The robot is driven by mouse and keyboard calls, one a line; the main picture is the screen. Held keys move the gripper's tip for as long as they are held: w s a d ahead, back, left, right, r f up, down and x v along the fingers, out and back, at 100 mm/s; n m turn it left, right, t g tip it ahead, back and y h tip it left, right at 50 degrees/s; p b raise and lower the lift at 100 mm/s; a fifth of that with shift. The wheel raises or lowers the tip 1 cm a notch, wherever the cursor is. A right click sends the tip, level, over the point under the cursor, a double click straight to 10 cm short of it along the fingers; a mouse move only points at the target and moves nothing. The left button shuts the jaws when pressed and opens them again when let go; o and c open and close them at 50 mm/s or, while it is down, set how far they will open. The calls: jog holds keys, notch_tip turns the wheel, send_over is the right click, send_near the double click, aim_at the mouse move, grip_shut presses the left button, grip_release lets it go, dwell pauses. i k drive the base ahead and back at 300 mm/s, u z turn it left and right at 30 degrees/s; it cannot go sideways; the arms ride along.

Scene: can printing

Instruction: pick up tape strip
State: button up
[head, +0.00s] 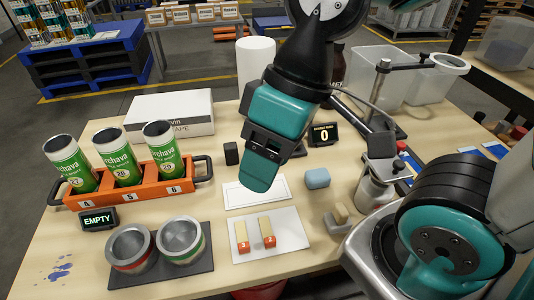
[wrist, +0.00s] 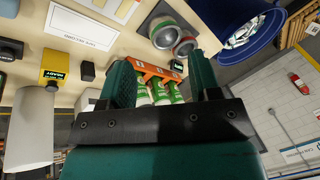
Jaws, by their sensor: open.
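Two cream tape strips with red numbered ends, the left strip (head: 240,234) and the right strip (head: 267,230), lie side by side on a white card (head: 291,224) in the head view. In the wrist view, what look like the strips (wrist: 124,8) are at the top edge, partly cut off.
An orange rack (head: 140,187) with three green cans stands left. Two open cans (head: 180,240) sit on a dark mat at the front. A white box (head: 170,112) is behind. A blue-grey block (head: 317,178) and a metal stand (head: 378,95) are on the right.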

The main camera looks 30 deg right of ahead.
aim_at(408, 165)
jog(key=k, duration=0.5)
jog(key=z, duration=1.25)
jog(key=i, duration=0.35)
jog(key=z, duration=0.3)
jog(key=k, duration=0.35)
jog(key=u, duration=0.9)
